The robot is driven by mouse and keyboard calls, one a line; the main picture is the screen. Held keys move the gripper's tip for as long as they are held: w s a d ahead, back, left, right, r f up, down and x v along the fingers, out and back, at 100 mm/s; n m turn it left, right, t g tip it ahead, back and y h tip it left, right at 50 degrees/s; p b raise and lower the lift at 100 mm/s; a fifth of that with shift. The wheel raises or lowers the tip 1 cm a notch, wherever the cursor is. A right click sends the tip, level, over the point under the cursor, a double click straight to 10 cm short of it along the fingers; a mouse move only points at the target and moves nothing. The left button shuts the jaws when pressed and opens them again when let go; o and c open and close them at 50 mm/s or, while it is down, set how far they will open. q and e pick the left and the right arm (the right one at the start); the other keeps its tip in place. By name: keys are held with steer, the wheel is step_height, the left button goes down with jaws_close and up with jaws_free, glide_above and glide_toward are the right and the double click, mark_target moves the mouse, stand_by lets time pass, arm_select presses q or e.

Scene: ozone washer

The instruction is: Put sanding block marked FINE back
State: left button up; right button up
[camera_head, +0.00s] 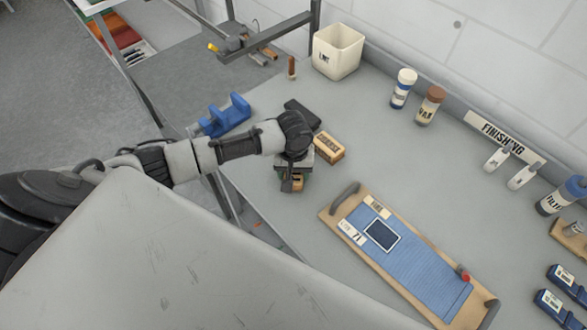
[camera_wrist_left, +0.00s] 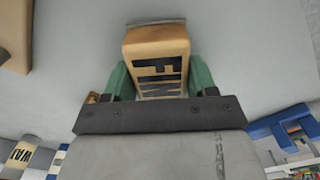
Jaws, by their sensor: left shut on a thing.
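My left gripper (camera_head: 293,183) is shut on a tan block, the sanding block (camera_wrist_left: 157,45), above or at the bench near its front edge. In the left wrist view the block sits between the green fingers of my gripper (camera_wrist_left: 158,80). Its dark lettering is partly hidden, with "NE" the clearest part. A wooden tray (camera_head: 343,203) with a blue mat (camera_head: 425,273) lies to the right of the gripper. A dark square with a white outline (camera_head: 382,234) and small white labels are at the mat's upper left. My right gripper is not in view.
A blue holder (camera_head: 225,115) stands at the left edge. A white bin (camera_head: 338,52) and bottles (camera_head: 403,88) line the back. Bench between gripper and tray is clear.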

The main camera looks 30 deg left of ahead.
arm_select(q)
steer(key=o, duration=1.2)
steer(key=shift+f, duration=0.1)
step_height(320, 180, up, 12)
steer(key=shift+r+b, duration=0.15)
steer(key=shift+b, duration=0.5)
